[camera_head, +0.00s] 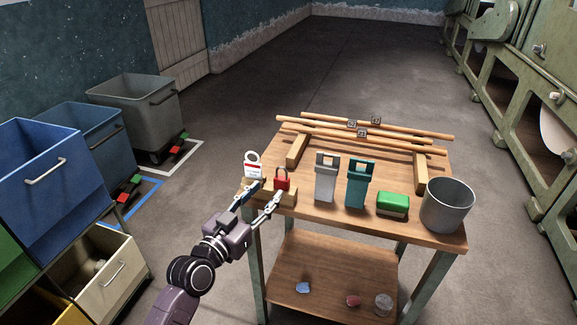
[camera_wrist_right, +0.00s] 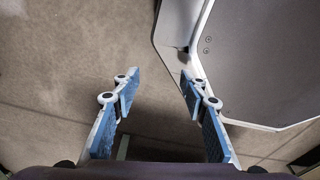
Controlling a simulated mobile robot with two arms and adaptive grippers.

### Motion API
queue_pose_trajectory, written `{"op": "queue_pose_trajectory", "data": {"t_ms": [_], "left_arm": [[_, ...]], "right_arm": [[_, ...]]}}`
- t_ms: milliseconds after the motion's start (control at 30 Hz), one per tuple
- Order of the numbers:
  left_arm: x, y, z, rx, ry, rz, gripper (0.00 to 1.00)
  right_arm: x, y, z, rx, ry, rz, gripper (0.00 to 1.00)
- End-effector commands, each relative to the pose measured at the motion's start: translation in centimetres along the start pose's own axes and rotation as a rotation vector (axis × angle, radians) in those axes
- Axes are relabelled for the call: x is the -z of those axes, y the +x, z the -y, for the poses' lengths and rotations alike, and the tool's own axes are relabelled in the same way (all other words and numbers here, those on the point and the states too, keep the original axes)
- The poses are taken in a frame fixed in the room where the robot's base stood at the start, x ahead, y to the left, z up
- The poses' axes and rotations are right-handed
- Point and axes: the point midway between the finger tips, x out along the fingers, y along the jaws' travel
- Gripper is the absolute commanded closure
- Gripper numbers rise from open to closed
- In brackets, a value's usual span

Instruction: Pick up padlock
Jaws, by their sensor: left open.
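The red padlock (camera_head: 282,181) stands upright on a small wooden block (camera_head: 289,197) at the left end of the wooden table (camera_head: 330,220). Its shackle points up. A white tag with a red band (camera_head: 252,166) stands just left of it. My left gripper (camera_head: 259,193) is open at the table's left edge, its fingers reaching toward the padlock and tag. I cannot tell if a finger touches either. My right gripper (camera_wrist_right: 158,88) shows in the right wrist view, open and empty above the floor.
On the table are a grey holder (camera_head: 325,180), a teal holder (camera_head: 357,184), a green box (camera_head: 393,204), a metal bucket (camera_head: 447,206) and long wooden rods (camera_head: 365,133) on supports. Bins (camera_head: 133,104) stand at the left. Green machinery (camera_head: 510,110) lines the right.

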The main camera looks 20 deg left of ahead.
Motion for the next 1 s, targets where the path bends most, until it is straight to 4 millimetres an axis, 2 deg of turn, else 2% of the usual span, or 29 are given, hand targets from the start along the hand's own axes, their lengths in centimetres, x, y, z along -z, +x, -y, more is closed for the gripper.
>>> {"op": "queue_pose_trajectory", "data": {"t_ms": [133,300,433,533,633,800,900,1000], "left_arm": [[0.8,1.2,-0.1,-0.002,0.001,-0.012,0.59],[0.9,3.1,-0.1,-0.002,0.000,-0.011,0.59],[1.2,5.0,-0.2,-0.002,-0.001,-0.011,0.59],[1.1,6.5,-0.3,-0.002,-0.001,-0.010,0.59],[1.0,7.4,-0.3,-0.002,0.001,-0.009,0.59],[0.9,7.7,-0.2,-0.002,0.002,-0.008,0.59],[0.9,7.7,-0.2,-0.002,0.002,-0.008,0.59],[0.9,7.7,-0.2,-0.002,0.002,-0.008,0.68]], "right_arm": [[-0.4,-0.2,-0.6,-0.006,-0.003,0.006,0.60],[-3.6,-0.8,-1.2,-0.013,-0.003,0.052,0.60],[-4.9,-1.5,-1.6,-0.018,-0.004,0.071,0.60],[-4.6,-1.6,-1.6,-0.018,-0.004,0.066,0.60],[-3.4,-1.5,-1.5,-0.017,-0.003,0.049,0.60],[-1.2,-1.4,-0.8,-0.010,0.001,0.018,0.60],[-1.1,-1.3,-0.4,-0.004,0.003,0.016,0.60],[-1.3,-1.3,-0.2,-0.002,0.002,0.020,0.60]]}}
